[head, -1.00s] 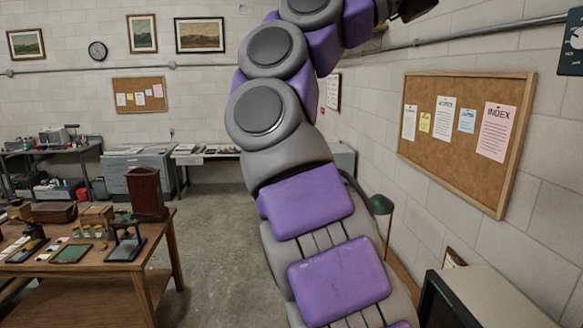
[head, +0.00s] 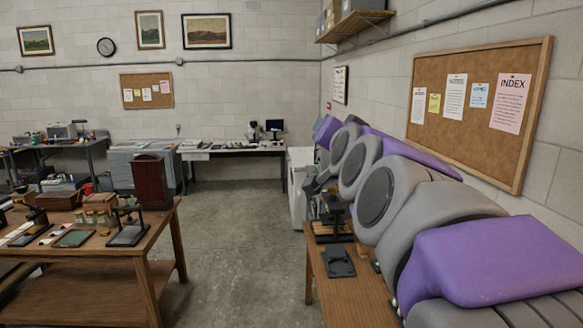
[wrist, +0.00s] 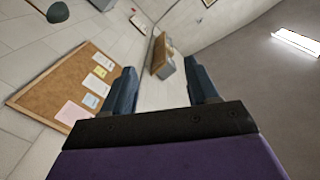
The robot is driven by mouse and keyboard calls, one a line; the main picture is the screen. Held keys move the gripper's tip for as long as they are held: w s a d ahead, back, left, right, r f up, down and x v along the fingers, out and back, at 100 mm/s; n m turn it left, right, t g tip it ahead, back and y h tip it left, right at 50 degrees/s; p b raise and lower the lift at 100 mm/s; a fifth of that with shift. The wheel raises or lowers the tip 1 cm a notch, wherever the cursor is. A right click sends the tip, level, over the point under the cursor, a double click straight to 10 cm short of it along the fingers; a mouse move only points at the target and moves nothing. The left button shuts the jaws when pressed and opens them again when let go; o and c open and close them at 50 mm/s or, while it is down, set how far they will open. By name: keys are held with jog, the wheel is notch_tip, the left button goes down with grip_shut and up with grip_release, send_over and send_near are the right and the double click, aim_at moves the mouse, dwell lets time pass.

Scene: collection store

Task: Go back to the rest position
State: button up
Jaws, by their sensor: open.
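My gripper (wrist: 163,88) shows in the wrist view with its two dark fingers spread apart and nothing between them. Beyond the fingers are the block wall, a wall shelf (wrist: 162,57) and the ceiling. In the head view my purple and grey arm stretches along the right side, over a wooden bench (head: 345,295). The arm hides much of that bench, and I cannot make out the fingers clearly there.
A wooden table (head: 145,262) at the left holds a dark wooden box (head: 150,184), small jars and tools. A corkboard (head: 430,128) hangs on the right wall, close to my arm. The concrete floor (head: 235,250) between table and bench is clear.

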jog(key=s+d+f+n+g+b, duration=0.1)
jog(key=s+f+g, duration=0.3)
jog(key=f, duration=0.7)
jog(key=s+f+n+g+b, duration=0.1)
jog(key=s+f+g+b, duration=0.15)
jog(key=s+f, duration=0.6)
jog(key=s+d+f+n+g+b, duration=0.1)
jog(key=s+f+g, duration=0.25)
jog(key=f, duration=0.95)
jog(key=s+d+f+n+g+b, duration=0.1)
jog(key=s+f+g, duration=0.3)
jog(key=s+f, duration=0.5)
jog(key=s+d+f+n+g+h+b, duration=0.1)
jog(key=s+f+g, duration=0.4)
jog(key=s, duration=1.2)
notch_tip(320, 180, down, 5)
jog(key=shift+s+d+r+n+b, duration=0.2)
jog(key=shift+s+d+n+b, duration=0.1)
jog(key=shift+d+b, duration=0.5)
jog(key=shift+d, duration=0.1)
